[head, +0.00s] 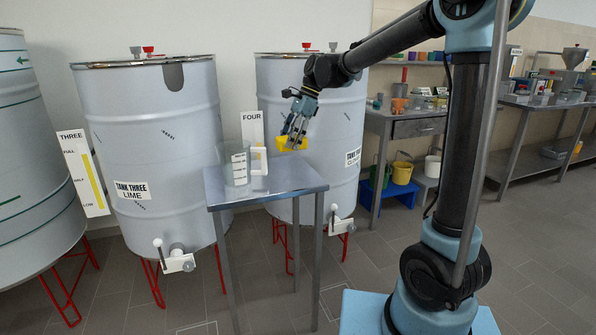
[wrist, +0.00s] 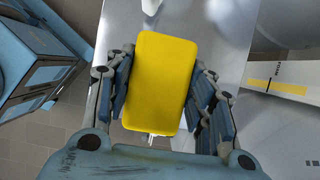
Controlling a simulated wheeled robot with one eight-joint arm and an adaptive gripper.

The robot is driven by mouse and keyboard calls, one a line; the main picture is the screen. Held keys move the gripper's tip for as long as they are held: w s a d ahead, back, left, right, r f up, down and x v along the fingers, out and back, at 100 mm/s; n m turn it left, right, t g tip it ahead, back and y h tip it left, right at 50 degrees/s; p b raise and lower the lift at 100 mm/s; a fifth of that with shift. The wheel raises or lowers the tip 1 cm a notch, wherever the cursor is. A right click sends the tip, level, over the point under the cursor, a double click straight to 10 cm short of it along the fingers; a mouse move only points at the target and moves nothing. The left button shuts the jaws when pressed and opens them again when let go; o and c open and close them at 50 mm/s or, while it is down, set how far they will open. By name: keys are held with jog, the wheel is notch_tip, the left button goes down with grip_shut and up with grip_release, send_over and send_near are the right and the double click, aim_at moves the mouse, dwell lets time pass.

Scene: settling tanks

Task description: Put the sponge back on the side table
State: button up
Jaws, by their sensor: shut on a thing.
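My gripper (head: 294,135) is shut on a yellow sponge (head: 283,149). It holds the sponge in the air, above and near the right edge of a small steel table (head: 290,172) in the head view. In the wrist view the sponge (wrist: 160,80) lies between the two blue-grey fingers (wrist: 160,90), with bare steel tabletop (wrist: 117,20) behind it. The gap below the sponge is hard to judge.
A clear jug (head: 234,165) with a white handle stands on the left and back of the small table. Tank three (head: 150,130) and another tank (head: 335,130) stand behind. A wall bench (head: 415,127) with buckets (head: 402,170) below is at right. The table's front right is bare.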

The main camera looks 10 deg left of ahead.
jog(key=shift+w+f, duration=0.2)
jog(key=shift+f, duration=0.1)
jog(key=f, duration=0.5)
jog(key=shift+w+d+f, duration=0.1)
jog(key=shift+w+d, duration=0.05)
jog(key=shift+w, duration=0.05)
jog(key=shift+f, duration=2.1)
jog(key=o, duration=1.2)
jog(key=v, duration=1.2)
